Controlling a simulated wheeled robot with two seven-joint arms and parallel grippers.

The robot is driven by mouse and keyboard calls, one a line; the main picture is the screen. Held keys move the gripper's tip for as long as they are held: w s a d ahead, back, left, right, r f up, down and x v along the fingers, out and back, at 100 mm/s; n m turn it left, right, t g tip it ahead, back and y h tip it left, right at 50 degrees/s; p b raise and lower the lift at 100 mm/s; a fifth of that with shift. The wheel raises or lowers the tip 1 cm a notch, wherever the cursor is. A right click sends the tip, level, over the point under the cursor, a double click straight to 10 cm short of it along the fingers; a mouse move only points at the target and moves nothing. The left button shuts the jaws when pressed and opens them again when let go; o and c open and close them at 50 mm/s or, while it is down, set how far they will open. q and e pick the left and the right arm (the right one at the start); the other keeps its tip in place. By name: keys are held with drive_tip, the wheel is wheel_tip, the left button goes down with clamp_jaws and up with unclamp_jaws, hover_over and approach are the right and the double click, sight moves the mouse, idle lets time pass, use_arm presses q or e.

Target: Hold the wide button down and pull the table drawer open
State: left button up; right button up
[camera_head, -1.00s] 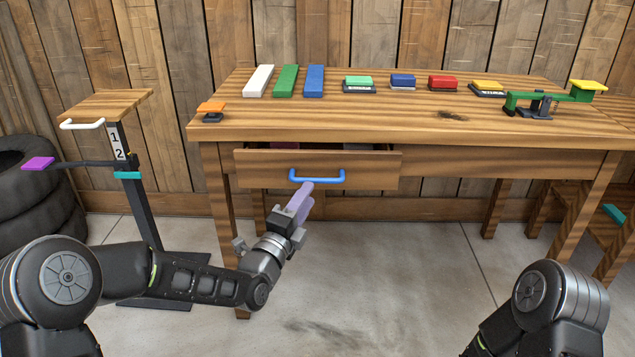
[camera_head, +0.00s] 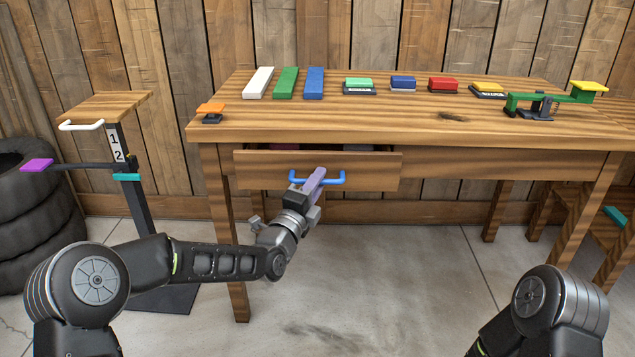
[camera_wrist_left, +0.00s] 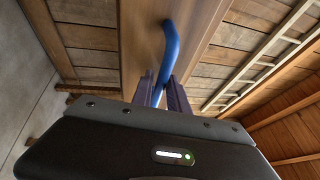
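The table drawer (camera_head: 245,170) stands slightly open, with a dark gap above its front. It has a blue handle (camera_head: 341,181), also seen in the left wrist view (camera_wrist_left: 170,45). My left gripper (camera_head: 316,181) is at the handle, its purple fingers on either side of the bar. I cannot tell whether they press on it. Green (camera_head: 359,80), blue (camera_head: 403,79), red (camera_head: 443,81) and yellow (camera_head: 489,86) block-like buttons stand in a row on the table; I cannot tell which is the wide button. My right gripper is out of view.
White, green and blue bars (camera_head: 287,82) lie on the tabletop. An orange-topped piece (camera_head: 211,108) sits at the left edge, a green lever with a yellow pad (camera_head: 588,86) at the right. A stand (camera_head: 105,105) and tyres (camera_head: 35,225) are on the left.

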use_arm(q)
clamp_jaws()
idle(1.0)
